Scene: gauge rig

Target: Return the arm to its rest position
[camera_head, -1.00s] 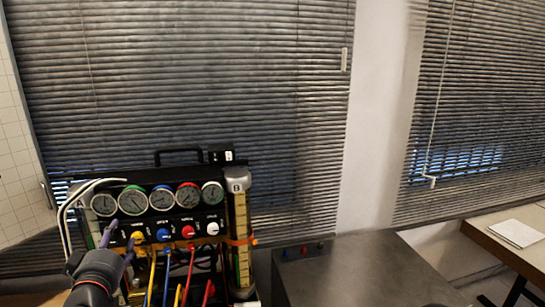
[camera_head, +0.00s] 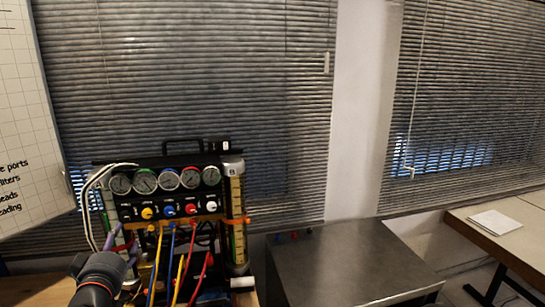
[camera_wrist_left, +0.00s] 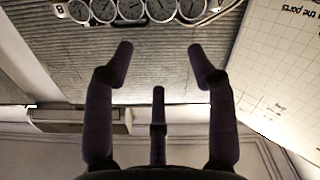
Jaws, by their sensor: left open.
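My left arm comes in at the bottom left of the head view. Its left gripper (camera_head: 124,240) has purple fingers and is open and empty. It is in front of the lower left part of the gauge rig (camera_head: 178,190), below and left of the yellow knob (camera_head: 147,213). In the left wrist view the gripper (camera_wrist_left: 160,50) shows its fingers spread with nothing between them. The rig's gauges appear upside down at the top of that view. The blue knob (camera_head: 169,211), red knob (camera_head: 192,209) and white knob (camera_head: 211,206) are uncovered. My right gripper is not seen.
Coloured hoses (camera_head: 172,262) hang in front of the rig. A dark metal-topped cabinet (camera_head: 345,262) stands to its right. A table (camera_head: 518,235) with paper is at the far right. A whiteboard (camera_head: 28,120) is at the left, before window blinds (camera_head: 190,80).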

